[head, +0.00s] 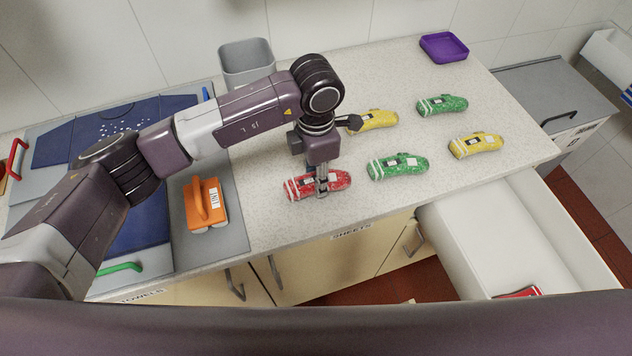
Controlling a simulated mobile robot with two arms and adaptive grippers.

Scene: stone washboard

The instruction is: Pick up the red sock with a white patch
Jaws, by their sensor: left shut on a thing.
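A red sock (300,188) with white stripes at its left end lies on the speckled stone counter near the front edge. My left gripper (321,188) points down over its middle, shut on it, and covers part of it. A white patch on it cannot be made out clearly behind the fingers. The sock appears to be at counter level. My right gripper is not in view.
Green socks (398,167) (442,105) and yellow socks (475,146) (377,120) lie to the right and behind. An orange brush (205,205) is at left, a grey bin (246,62) and purple tray (443,47) at the back. An open white drawer (490,235) juts out front right.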

